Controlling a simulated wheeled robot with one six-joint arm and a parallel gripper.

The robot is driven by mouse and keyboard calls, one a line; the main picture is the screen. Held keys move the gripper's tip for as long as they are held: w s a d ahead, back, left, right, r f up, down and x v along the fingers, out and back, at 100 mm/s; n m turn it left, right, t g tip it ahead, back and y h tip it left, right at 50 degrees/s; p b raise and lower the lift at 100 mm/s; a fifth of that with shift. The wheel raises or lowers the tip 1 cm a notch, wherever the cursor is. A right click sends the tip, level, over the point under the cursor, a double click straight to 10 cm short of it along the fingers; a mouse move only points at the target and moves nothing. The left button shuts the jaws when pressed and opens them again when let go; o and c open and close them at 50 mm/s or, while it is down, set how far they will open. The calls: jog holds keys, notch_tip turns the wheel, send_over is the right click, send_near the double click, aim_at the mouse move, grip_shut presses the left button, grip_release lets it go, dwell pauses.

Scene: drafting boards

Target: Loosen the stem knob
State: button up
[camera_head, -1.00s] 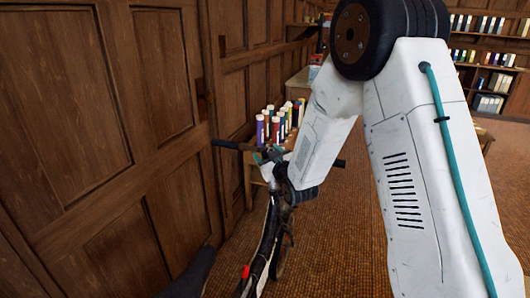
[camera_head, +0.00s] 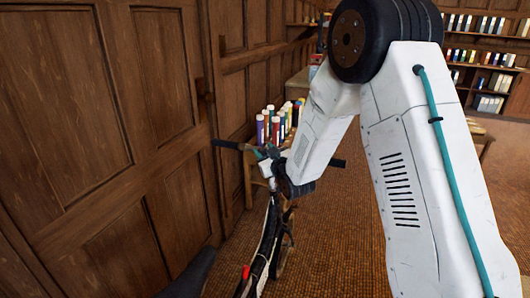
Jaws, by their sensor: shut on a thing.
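A bicycle (camera_head: 268,235) stands upright on the floor, left of my arm. Its handlebar (camera_head: 228,145) runs across the picture, and the right grip (camera_head: 339,163) shows past my forearm. My gripper (camera_head: 264,157) is at the middle of the handlebar, over the stem, with small teal and white parts showing. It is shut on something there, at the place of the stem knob. The knob itself cannot be made out, because my wrist and gripper cover it.
A wooden panelled wall (camera_head: 80,110) rises close on the left. Several coloured tubes (camera_head: 275,124) stand on a wooden table behind the handlebar. Bookshelves (camera_head: 490,75) are at the back right. The brown carpet (camera_head: 345,225) is clear between bicycle and arm.

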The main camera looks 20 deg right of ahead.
jog(key=shift+n+y, duration=0.3)
jog(key=n+g+y, duration=0.1)
jog(key=n+y, duration=0.1)
jog(key=n+g+y, duration=0.3)
jog(key=n+y, duration=0.1)
jog(key=shift+s+a+f+g, duration=0.1)
jog(key=shift+a+g, duration=0.15)
jog(key=shift+g, duration=0.15)
jog(key=n+g+y, duration=0.1)
jog(key=g, duration=0.1)
jog(key=n+g+y, duration=0.1)
jog(key=n+g, duration=0.1)
jog(key=n+g+y, duration=0.1)
jog(key=n+g, duration=0.1)
jog(key=shift+s+a+f+g, duration=0.15)
jog(key=shift+s+a+g, duration=0.15)
jog(key=shift+s, duration=0.05)
jog(key=shift+n, duration=0.4)
jog(key=o, duration=1)
jog(key=shift+a, duration=0.1)
jog(key=shift+c, duration=0.2)
